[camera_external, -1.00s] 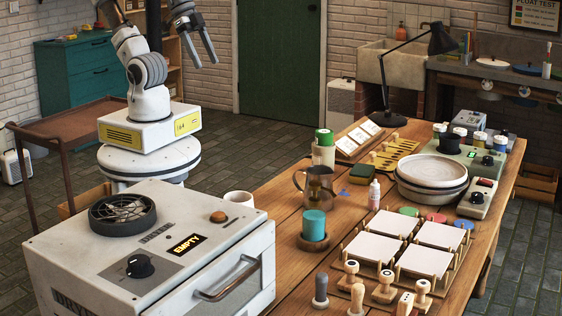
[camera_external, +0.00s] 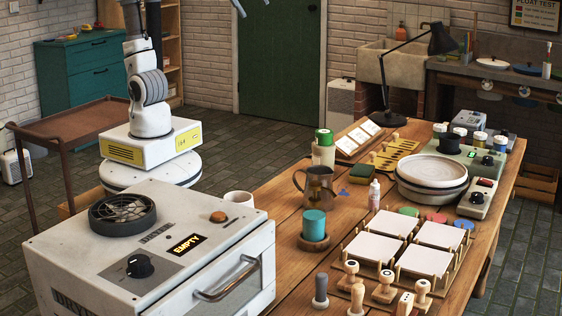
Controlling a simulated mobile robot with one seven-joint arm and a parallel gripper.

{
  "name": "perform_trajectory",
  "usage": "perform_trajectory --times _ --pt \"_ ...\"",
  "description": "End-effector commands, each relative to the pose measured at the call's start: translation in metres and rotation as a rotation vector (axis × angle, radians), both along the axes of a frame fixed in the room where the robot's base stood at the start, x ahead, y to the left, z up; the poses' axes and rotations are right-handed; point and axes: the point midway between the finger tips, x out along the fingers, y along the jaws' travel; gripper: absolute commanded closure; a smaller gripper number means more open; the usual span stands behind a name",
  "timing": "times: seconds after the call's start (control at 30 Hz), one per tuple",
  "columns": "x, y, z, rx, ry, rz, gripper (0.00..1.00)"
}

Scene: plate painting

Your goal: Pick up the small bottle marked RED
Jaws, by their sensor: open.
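A small white bottle with a pinkish tip (camera_external: 374,195) stands upright on the wooden table, between the metal jug and the round banding wheel. Its label is too small to read. Several small paint jars (camera_external: 480,139) with coloured bands stand at the table's back right. Their markings cannot be read either.
A metal jug (camera_external: 318,186), a teal cylinder (camera_external: 314,225) and a green-topped flask (camera_external: 324,147) stand left of the bottle. A black lamp (camera_external: 390,112) rises behind.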

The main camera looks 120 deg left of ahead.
Motion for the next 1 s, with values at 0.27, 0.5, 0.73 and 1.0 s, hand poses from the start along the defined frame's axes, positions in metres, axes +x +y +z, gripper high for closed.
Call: perform_trajectory --times 0.27,0.5,0.73,1.0 --pt "0.099 0.028 -0.004 0.399 0.123 -0.31 0.25" --pt "0.175 0.033 -0.012 0.758 0.296 -0.551 0.25" --pt "0.227 0.019 -0.022 1.052 0.491 -0.728 0.25" --pt "0.255 -0.002 -0.032 1.241 0.647 -0.836 0.25"
